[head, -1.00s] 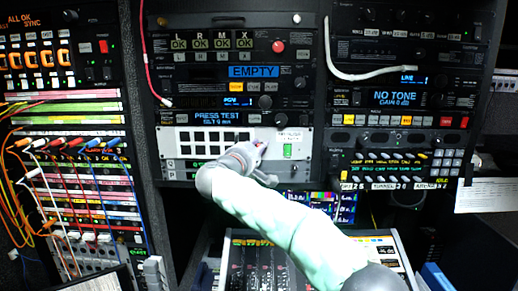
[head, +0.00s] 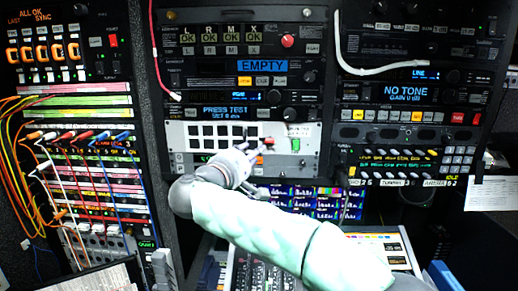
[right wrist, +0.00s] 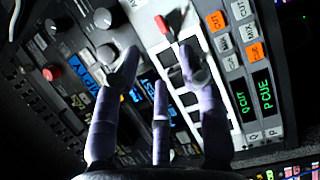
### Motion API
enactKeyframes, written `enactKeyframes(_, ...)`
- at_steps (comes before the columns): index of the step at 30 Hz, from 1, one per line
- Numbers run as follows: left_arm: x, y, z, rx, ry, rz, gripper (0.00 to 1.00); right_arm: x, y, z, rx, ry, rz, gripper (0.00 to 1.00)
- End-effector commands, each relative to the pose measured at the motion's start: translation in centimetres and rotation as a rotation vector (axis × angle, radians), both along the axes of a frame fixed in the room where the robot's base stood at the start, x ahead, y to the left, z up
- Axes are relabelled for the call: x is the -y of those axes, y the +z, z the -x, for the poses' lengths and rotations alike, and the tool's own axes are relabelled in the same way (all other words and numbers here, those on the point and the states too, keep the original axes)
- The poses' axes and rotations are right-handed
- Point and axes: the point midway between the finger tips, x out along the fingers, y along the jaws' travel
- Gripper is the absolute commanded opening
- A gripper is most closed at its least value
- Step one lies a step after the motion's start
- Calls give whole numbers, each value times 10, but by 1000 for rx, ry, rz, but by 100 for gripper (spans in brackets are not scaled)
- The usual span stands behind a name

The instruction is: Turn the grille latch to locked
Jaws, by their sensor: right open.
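The white grille panel (head: 176,135) with dark rectangular openings sits in the middle rack. A small red-tipped lever, which looks like the grille latch (head: 268,140), is at the right of the openings; it also shows at the top of the right wrist view (right wrist: 172,22). Whether it stands at locked is too small to tell. My right gripper (head: 258,152) is just below and left of the lever in the head view. In the right wrist view its fingers (right wrist: 160,62) are spread and empty, apart from the lever. My left gripper is not in view.
Knobs and a red button (head: 287,41) are on the units above. A row of small screens (head: 310,200) and a mixing console (head: 260,272) lie below. Patch cables (head: 85,137) hang at the left.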

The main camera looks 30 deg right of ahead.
Motion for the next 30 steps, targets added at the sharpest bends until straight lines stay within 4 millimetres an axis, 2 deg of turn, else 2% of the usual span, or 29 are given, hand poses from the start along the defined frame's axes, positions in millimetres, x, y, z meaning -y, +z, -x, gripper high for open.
enactKeyframes(3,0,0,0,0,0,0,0,-11,0,8,0,2,0,41)
enactKeyframes(7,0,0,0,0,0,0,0,-16,0,12,0,1,0,41)
enactKeyframes(23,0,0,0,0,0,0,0,-17,-2,11,-4,1,0,41)
enactKeyframes(26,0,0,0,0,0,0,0,-20,-17,3,-35,18,-9,41)
enactKeyframes(29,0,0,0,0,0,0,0,-26,-53,-13,-111,58,-35,41)
enactKeyframes(30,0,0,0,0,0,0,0,-30,-74,-21,-153,79,-53,41)
